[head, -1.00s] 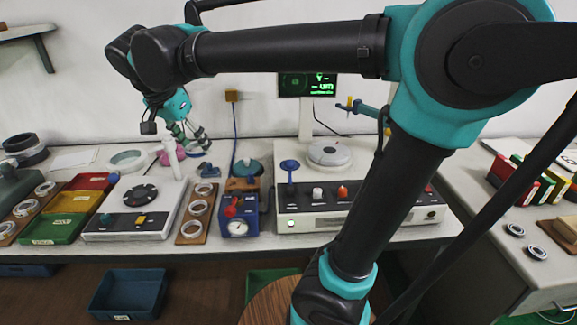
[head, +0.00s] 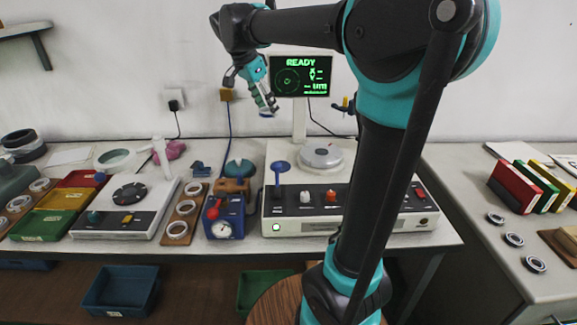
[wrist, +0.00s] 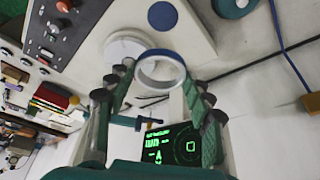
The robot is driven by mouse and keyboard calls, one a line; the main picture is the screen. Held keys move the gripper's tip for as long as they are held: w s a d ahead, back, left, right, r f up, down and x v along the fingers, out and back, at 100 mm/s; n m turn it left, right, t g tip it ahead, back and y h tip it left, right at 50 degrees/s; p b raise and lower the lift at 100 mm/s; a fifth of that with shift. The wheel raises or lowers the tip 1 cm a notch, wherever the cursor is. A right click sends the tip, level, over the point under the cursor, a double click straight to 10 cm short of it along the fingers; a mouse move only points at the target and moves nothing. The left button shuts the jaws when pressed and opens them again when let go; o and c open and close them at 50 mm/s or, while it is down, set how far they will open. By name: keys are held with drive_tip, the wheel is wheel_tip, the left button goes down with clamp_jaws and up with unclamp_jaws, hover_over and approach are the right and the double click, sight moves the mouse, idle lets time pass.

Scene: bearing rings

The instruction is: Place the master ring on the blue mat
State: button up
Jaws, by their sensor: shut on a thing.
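My gripper (wrist: 155,100) is shut on a pale metal ring with a blue band (wrist: 162,68), held near the fingertips with its opening visible in the wrist view. I take it for the master ring. In the head view my gripper (head: 266,104) is raised in front of the display, and only a small blue-white edge of the ring (head: 267,115) shows below the fingers. The ring is in the air, apart from the bench.
A measuring instrument (head: 290,223) with a round grey plate (head: 321,157) and a blue-topped post (head: 279,170) stands below my gripper. A display (head: 301,76) reads READY. Left are a blue gauge box (head: 224,218), a wooden board of rings (head: 168,240) and coloured bins (head: 43,224).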

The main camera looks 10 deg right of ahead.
drive_tip(key=d, duration=0.1)
drive_tip(key=w+d, duration=0.1)
drive_tip(key=d, duration=0.1)
drive_tip(key=shift+d+f+m, duration=0.15)
drive_tip(key=shift+f+m, duration=0.05)
drive_tip(key=shift+m, duration=0.1)
wheel_tip(320, 180, down, 20)
drive_tip(key=shift+r, duration=0.25)
drive_tip(key=o, duration=1.2)
drive_tip(key=shift+f, duration=0.1)
drive_tip(key=shift+o, duration=0.2)
drive_tip(key=v, duration=1.2)
drive_tip(key=shift+w, duration=0.15)
drive_tip(key=shift+d, duration=0.1)
